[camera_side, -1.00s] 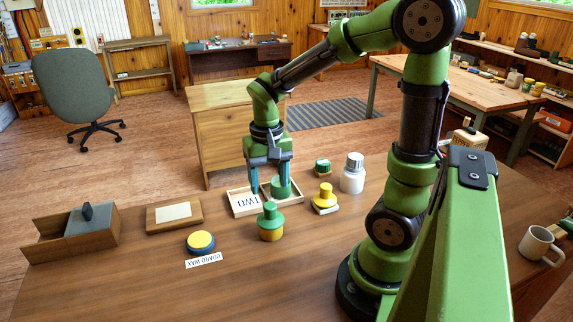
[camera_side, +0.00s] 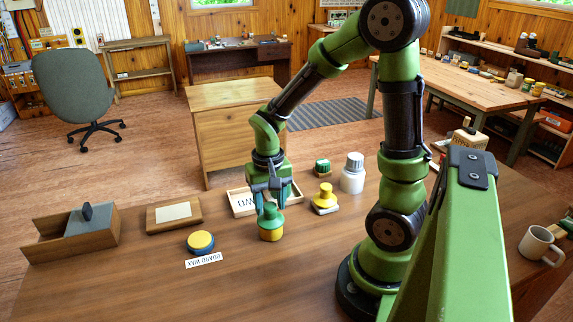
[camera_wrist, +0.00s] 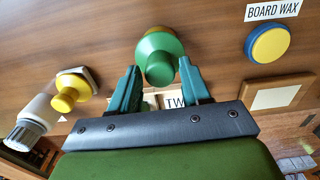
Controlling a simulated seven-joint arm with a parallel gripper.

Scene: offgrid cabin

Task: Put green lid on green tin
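The green lid (camera_side: 270,216), with a knob on top, sits on a yellow tin (camera_side: 270,235) on the bench. In the wrist view the green lid (camera_wrist: 160,58) lies between and just beyond the fingertips, with the yellow tin (camera_wrist: 157,32) under it. My gripper (camera_side: 270,199) is open and points down at the lid; its fingers (camera_wrist: 160,70) stand apart on either side of the knob. I cannot tell whether they touch it. The green tin, seen earlier in the tray marked TWO (camera_side: 243,208), is hidden behind my gripper now.
A yellow knobbed piece (camera_side: 324,196), a small green piece (camera_side: 322,167) and a white bottle (camera_side: 352,174) stand to the right. To the left are a blue-and-yellow tin (camera_side: 200,241) by a BOARD WAX label (camera_side: 203,260) and a wooden block (camera_side: 174,214). The front bench is clear.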

